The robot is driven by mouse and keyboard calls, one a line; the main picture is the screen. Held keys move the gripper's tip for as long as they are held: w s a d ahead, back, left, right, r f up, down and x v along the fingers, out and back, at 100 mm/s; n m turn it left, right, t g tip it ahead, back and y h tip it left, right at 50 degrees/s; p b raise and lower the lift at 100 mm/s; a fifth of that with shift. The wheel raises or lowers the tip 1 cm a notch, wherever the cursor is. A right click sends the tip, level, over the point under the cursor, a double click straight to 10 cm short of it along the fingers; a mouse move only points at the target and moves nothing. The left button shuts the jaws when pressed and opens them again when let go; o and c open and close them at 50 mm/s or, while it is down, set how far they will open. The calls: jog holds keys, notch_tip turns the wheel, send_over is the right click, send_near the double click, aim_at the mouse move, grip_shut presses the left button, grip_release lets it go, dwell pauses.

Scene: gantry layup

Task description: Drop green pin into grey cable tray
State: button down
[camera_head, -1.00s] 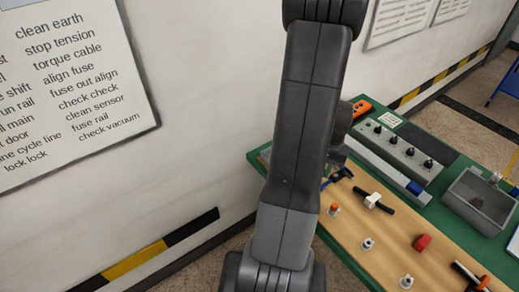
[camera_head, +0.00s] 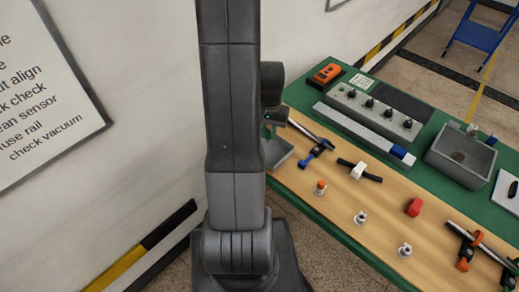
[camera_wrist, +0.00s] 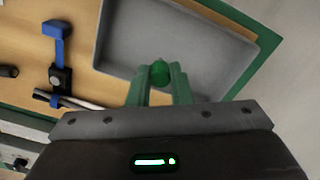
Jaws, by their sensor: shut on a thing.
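A green pin (camera_wrist: 160,72) shows in the wrist view between the green fingertips of my gripper (camera_wrist: 160,80), which is shut on it. The grey cable tray (camera_wrist: 205,35), shallow with a raised rim, fills the upper middle of the wrist view, behind the pin. The pin appears over the tray's near edge; the height between them is unclear. In the head view the tray (camera_head: 281,153) sits at the bench's left end, partly hidden by my arm. My gripper and the pin are hidden there.
A blue-and-black clamp (camera_head: 316,152) lies close beside the tray. A white-and-black clamp (camera_head: 359,171), several pegs, a red block (camera_head: 413,207) and an orange clamp (camera_head: 465,250) lie on the wooden board. A grey control box (camera_head: 375,115) and deep grey bin (camera_head: 461,154) stand behind.

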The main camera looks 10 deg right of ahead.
jog(key=shift+f+b, duration=0.35)
jog(key=shift+f, duration=0.6)
jog(key=c, duration=1.2)
grip_release()
jog(key=shift+r, duration=0.1)
jog(key=shift+c, duration=0.2)
notch_tip(320, 180, up, 14)
